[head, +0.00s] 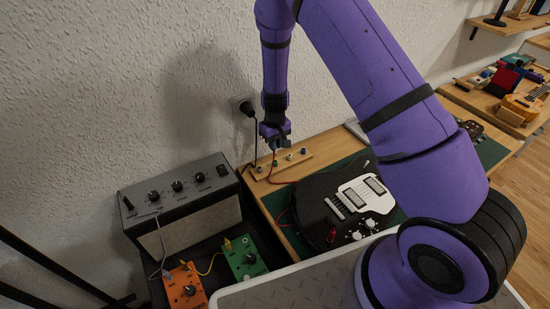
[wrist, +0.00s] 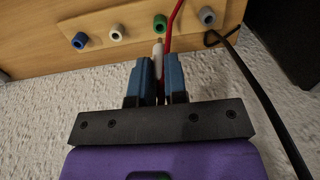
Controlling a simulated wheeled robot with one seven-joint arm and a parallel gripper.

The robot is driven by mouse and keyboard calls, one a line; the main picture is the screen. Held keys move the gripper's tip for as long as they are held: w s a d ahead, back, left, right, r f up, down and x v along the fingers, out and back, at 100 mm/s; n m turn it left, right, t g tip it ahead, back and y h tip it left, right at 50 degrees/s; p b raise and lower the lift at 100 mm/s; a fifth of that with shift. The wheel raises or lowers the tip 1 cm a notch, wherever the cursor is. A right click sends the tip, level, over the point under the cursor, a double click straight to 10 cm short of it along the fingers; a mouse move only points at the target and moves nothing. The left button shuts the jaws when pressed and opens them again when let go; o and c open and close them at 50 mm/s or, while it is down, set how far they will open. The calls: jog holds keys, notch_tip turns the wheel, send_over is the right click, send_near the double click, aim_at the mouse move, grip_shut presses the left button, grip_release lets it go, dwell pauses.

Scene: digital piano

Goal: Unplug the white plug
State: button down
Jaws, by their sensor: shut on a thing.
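My gripper (wrist: 156,88) has its two blue fingers closed on a white plug (wrist: 157,56), which shows as a short pale end between the fingertips. A green socket piece (wrist: 160,25) lies just ahead of the plug in the wrist view. I cannot tell whether the two touch. A red cable (wrist: 170,35) runs up beside the plug. In the head view my gripper (head: 273,139) hangs over the back of the wooden bench, near the socket strip (head: 282,164). The plug is hidden there, but the red cable (head: 274,162) shows below the gripper.
Blue (wrist: 80,40), white (wrist: 116,31) and grey (wrist: 207,15) pieces sit on the same strip. A black cable (wrist: 243,65) passes on the right. A black guitar (head: 325,205), a grey amplifier (head: 182,200) and two pedals stand nearby. The textured wall is close behind.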

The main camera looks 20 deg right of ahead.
jog(key=shift+r, duration=1.45)
